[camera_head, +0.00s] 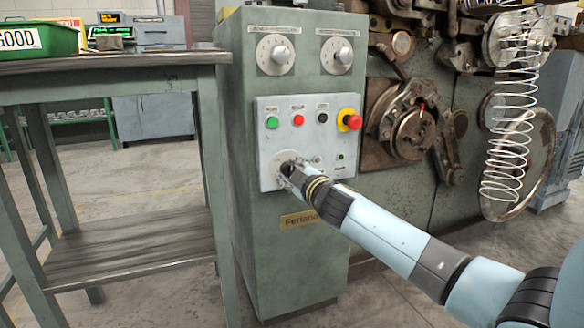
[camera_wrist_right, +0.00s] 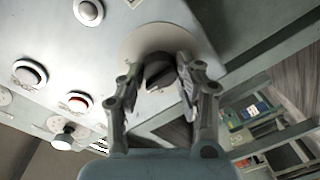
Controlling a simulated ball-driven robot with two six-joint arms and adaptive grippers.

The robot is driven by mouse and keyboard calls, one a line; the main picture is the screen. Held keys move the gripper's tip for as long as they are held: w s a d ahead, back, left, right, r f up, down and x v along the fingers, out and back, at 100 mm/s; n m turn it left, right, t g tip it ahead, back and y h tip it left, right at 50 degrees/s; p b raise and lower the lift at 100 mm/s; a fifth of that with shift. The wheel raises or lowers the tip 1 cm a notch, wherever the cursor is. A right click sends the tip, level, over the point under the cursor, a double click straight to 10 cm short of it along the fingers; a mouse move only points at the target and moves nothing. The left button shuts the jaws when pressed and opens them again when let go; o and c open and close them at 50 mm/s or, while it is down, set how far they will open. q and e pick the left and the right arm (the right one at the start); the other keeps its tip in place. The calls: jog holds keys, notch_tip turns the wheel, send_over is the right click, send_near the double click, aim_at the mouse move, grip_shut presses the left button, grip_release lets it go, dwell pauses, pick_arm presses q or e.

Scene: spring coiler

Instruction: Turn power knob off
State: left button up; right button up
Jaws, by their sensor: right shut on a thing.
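The power knob (camera_wrist_right: 158,72) is a dark knob on a pale round plate (camera_wrist_right: 140,42), low on the left of the control panel (camera_head: 262,110). My right gripper (camera_head: 288,170) is at this plate in the head view and hides the knob there. In the right wrist view, the fingers of my right gripper (camera_wrist_right: 162,88) stand on both sides of the knob and are shut on it. The exact angle of the knob is hard to read. My left gripper is not in view.
Green, red and black buttons and a red emergency stop (camera_head: 352,121) sit above the knob. Two dials (camera_head: 276,54) are higher on the green cabinet (camera_head: 290,240). A table (camera_head: 120,62) with a green bin (camera_head: 38,38) stands left. A wire spring (camera_head: 512,130) hangs right.

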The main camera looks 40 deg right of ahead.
jog(key=n+p, duration=0.1)
jog(key=n, duration=0.3)
jog(key=shift+r, duration=0.1)
jog(key=n+p, duration=0.1)
jog(key=n, duration=0.2)
jog(key=shift+a, duration=0.1)
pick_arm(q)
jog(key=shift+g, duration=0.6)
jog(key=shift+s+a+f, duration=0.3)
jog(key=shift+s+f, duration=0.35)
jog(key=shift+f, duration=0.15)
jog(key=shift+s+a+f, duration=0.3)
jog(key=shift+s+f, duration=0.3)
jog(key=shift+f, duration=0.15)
pick_arm(e)
jog(key=shift+n, duration=1.1)
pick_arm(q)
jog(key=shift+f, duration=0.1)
pick_arm(e)
jog(key=o, duration=1.1)
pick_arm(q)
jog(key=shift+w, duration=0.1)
pick_arm(e)
jog(key=shift+o, duration=0.2)
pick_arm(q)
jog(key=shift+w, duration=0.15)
pick_arm(e)
jog(key=shift+h, duration=0.4)
